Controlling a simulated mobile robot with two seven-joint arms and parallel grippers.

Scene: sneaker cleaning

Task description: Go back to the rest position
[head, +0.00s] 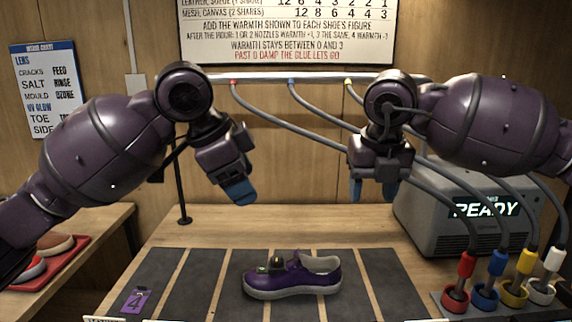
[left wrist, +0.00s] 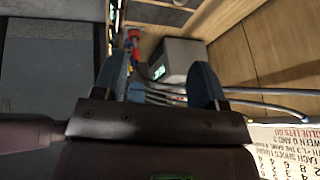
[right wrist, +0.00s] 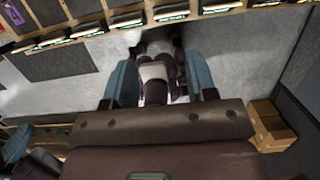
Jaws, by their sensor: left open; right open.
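My left gripper (head: 240,190) hangs in the air above the left part of the table in the head view. Its two blue fingers stand apart with nothing between them in the left wrist view (left wrist: 160,80). My right gripper (head: 372,188) hangs in the air above the right part of the table. Its fingers are apart and empty in the right wrist view (right wrist: 165,85). A purple sneaker (head: 315,276) with a pale sole lies on the dark-striped table mat below and between the grippers, touching neither. A small dark item sits on the sneaker; I cannot tell what it is.
A grey machine (head: 430,225) reading "READY" stands at the right. Coloured nozzles, including a red one (head: 466,265), stand in holders before it, with hoses running up to a rail. A purple tag marked 4 (head: 135,301) lies front left. A red tray (head: 60,262) is far left.

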